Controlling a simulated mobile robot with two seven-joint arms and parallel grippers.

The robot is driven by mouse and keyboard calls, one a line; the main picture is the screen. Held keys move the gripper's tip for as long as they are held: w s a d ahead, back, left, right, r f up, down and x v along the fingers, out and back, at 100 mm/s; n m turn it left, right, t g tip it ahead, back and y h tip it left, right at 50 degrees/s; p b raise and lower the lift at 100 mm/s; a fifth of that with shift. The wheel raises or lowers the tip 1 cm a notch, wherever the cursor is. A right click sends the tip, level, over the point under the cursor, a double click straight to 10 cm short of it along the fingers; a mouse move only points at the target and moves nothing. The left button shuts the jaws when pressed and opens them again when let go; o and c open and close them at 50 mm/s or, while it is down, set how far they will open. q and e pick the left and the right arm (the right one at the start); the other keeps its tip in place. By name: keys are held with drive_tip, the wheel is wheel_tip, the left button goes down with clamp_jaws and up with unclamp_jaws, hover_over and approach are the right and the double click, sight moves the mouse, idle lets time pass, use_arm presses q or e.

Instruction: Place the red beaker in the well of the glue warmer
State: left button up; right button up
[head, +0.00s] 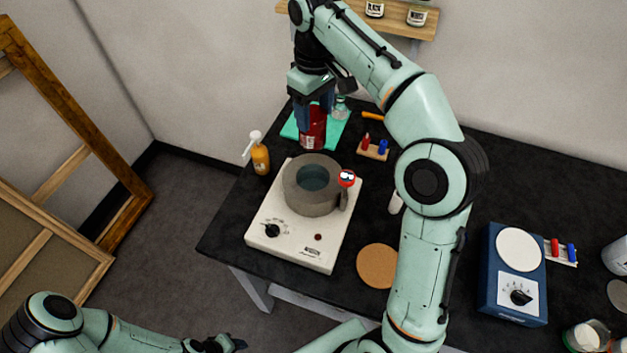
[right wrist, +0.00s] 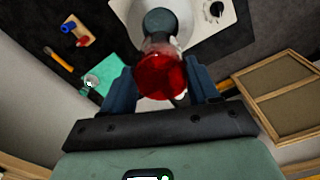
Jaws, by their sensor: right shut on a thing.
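The red beaker (head: 313,126) is held by my right gripper (head: 314,112), above the teal mat just behind the glue warmer. In the right wrist view the beaker (right wrist: 162,76) sits between the two blue fingers. The glue warmer (head: 290,232) is a cream box with a dial and a grey ring-shaped pot on top. Its well (head: 313,180) is round and looks bluish inside. In the right wrist view the beaker partly covers the warmer (right wrist: 222,30). My left gripper (head: 222,343) is low at the bottom edge, away from the table; its jaws are unclear.
A teal mat (head: 290,129) with a clear glass vessel (head: 341,108) lies behind the warmer. An orange bottle (head: 259,154) stands left. A small rack (head: 373,151), a cork disc (head: 377,266) and a blue device (head: 513,277) are to the right.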

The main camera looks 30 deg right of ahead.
sight(314, 138)
use_arm(q)
drive_tip(key=s+f+b, duration=0.4)
drive_tip(key=s+f, duration=0.2)
drive_tip(key=shift+g+b, duration=0.3)
drive_tip(key=shift+g, duration=0.1)
use_arm(e)
drive_tip(key=shift+s+f, duration=0.1)
drive_tip(key=shift+f, duration=9.85)
drive_tip(key=shift+f, duration=0.15)
drive_tip(key=o, duration=1.4)
drive_tip(key=r+p, duration=0.2)
drive_tip(key=r, duration=0.9)
drive_tip(key=shift+w+r, duration=0.15)
drive_tip(key=shift+w, duration=0.05)
drive_tip(key=shift+s+r+p, duration=0.1)
drive_tip(key=shift+r+p, duration=0.25)
drive_tip(key=shift+r, duration=0.15)
use_arm(q)
drive_tip(key=w+r, duration=0.3)
drive_tip(key=shift+r, duration=0.2)
